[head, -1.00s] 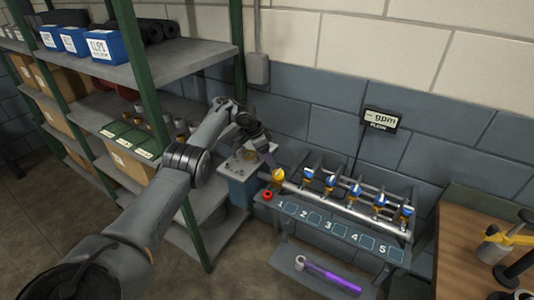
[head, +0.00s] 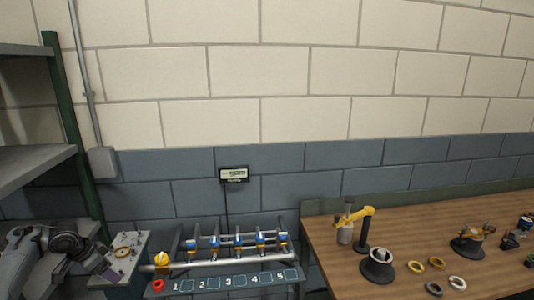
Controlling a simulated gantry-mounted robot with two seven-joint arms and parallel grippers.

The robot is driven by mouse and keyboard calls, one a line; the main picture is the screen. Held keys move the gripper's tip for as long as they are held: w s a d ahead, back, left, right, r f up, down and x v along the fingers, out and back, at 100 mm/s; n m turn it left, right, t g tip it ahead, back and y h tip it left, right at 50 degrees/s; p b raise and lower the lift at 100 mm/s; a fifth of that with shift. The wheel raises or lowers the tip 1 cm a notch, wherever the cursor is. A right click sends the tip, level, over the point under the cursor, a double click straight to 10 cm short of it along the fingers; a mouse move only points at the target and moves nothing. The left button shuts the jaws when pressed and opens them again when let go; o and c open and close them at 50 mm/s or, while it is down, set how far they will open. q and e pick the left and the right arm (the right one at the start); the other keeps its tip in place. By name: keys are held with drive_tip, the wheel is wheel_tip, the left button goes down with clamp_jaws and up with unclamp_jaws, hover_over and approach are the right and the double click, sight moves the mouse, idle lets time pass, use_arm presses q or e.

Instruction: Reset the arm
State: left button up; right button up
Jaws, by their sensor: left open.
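My left arm comes in at the lower left corner, with only its outer part showing. My left gripper (head: 107,273) is at the near left edge of the grey box with the pale top plate (head: 126,250). It is open, and I see nothing held in it. Whether it touches the box I cannot tell. My right gripper is not in view.
A pipe rack with several blue-topped valves (head: 238,241) stands behind a shelf numbered 1 to 5, with a yellow knob (head: 161,259) at its left. A green-posted shelving unit (head: 75,140) stands left. A wooden bench (head: 330,262) with a yellow-armed stand (head: 362,235) is right.

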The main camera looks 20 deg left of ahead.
use_arm(q)
drive_tip(key=w+d+f+m+h, duration=0.15)
drive_tip(key=w+d, duration=0.35)
drive_tip(key=d, duration=0.5)
drive_tip(key=w+d+f+m+h, duration=0.1)
drive_tip(key=w+d+f+m, duration=0.3)
drive_tip(key=d, duration=0.7)
drive_tip(key=s+a+f+n+g+y, duration=0.1)
drive_tip(key=s+a+f+n+y, duration=0.2)
drive_tip(key=a+f+y, duration=0.35)
drive_tip(key=s+f+y, duration=0.2)
drive_tip(key=s+f, duration=0.2)
drive_tip(key=s, duration=0.1)
drive_tip(key=s+d+r+h, duration=0.2)
drive_tip(key=s+d+r, duration=0.1)
drive_tip(key=s+d, duration=2.3)
drive_tip(key=s+d+n+h, duration=0.2)
drive_tip(key=d+n+h, duration=0.15)
drive_tip(key=d, duration=0.25)
wheel_tip(320, 180, up, 26)
drive_tip(key=p, duration=2.6)
drive_tip(key=shift+w+d+p, duration=0.3)
drive_tip(key=shift+p, duration=0.05)
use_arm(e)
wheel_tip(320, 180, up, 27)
